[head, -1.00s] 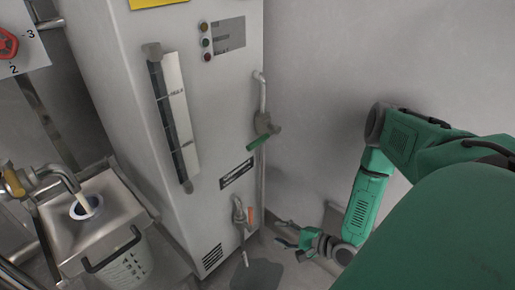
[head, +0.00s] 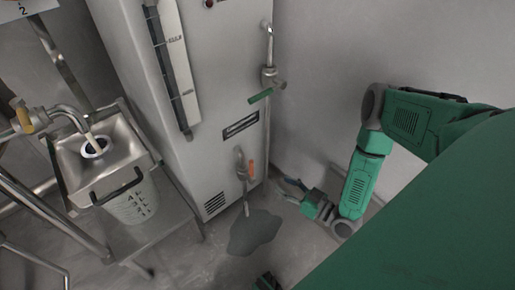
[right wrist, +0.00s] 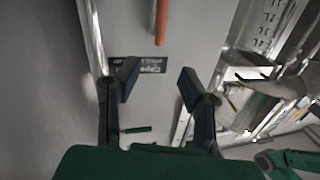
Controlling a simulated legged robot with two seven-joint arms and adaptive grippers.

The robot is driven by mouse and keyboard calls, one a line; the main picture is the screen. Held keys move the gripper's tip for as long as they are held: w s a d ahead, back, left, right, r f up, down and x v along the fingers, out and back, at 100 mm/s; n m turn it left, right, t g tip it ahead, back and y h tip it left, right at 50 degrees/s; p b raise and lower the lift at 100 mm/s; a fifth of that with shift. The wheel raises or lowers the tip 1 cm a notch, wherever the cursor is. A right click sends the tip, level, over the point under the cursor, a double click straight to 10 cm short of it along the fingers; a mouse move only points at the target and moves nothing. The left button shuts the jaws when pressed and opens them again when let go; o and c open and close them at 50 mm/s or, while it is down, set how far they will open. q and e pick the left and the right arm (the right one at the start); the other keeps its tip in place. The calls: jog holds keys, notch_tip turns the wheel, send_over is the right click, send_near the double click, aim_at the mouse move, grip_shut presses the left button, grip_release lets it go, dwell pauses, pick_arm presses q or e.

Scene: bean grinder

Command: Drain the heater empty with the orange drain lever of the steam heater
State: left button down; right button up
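The steam heater (head: 215,110) is a tall grey cabinet in the middle of the head view. Its orange drain lever (head: 251,168) stands upright beside the drain valve (head: 240,165), low on the front near the right edge. The lever also shows at the top of the right wrist view (right wrist: 160,22). My right gripper (head: 287,191) is open and empty, to the right of the lever and a little lower in the head view, apart from it. In the right wrist view its two fingers (right wrist: 158,82) are spread below the lever's end.
A green-handled valve (head: 267,92) sits above on the heater's right side. A dark puddle (head: 254,232) lies on the floor below the drain pipe. The wall is close on the right.

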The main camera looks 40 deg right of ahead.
aim_at(251, 163)
jog(key=shift+n, duration=0.6)
jog(key=shift+b+x, duration=2.15)
jog(key=shift+x, duration=4.75)
jog(key=shift+d+r, duration=0.15)
grip_shut()
